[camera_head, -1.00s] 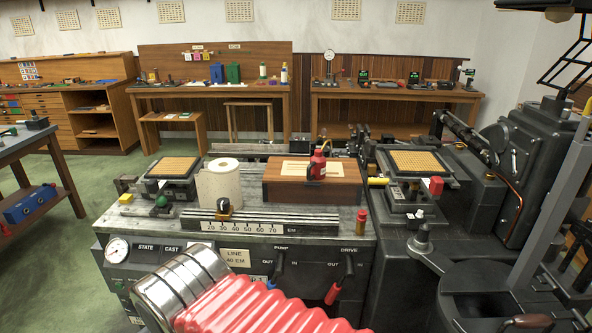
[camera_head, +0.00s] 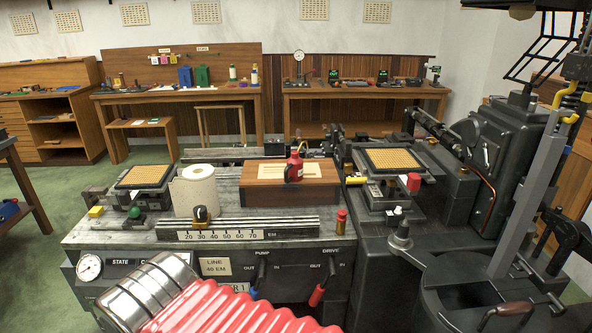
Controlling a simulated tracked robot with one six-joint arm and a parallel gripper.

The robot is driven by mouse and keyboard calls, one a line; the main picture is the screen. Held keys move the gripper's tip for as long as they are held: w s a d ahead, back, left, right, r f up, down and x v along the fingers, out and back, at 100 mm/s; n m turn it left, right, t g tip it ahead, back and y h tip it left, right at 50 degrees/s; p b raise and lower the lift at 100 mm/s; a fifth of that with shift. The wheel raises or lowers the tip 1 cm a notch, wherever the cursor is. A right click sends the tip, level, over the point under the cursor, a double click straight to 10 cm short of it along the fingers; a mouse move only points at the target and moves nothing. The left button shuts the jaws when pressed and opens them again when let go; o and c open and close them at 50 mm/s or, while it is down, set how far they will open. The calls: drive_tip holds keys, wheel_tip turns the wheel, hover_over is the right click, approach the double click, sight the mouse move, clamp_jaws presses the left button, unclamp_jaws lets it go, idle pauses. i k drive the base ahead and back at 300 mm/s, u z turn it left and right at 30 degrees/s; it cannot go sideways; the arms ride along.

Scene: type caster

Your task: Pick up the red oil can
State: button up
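My gripper is not in view. A red ribbed bellows (camera_head: 235,312) with silver bands fills the bottom of the view, well apart from the can.
A paper roll (camera_head: 195,192) stands left of the wooden box. A small red-and-brass bottle (camera_head: 341,222) stands right of it. A gold-topped unit (camera_head: 402,162) and tall dark machinery (camera_head: 482,160) crowd the right. Green floor (camera_head: 35,195) is open at left.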

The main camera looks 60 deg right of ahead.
sight(294, 172)
drive_tip(key=i, duration=0.9)
drive_tip(key=u, duration=0.05)
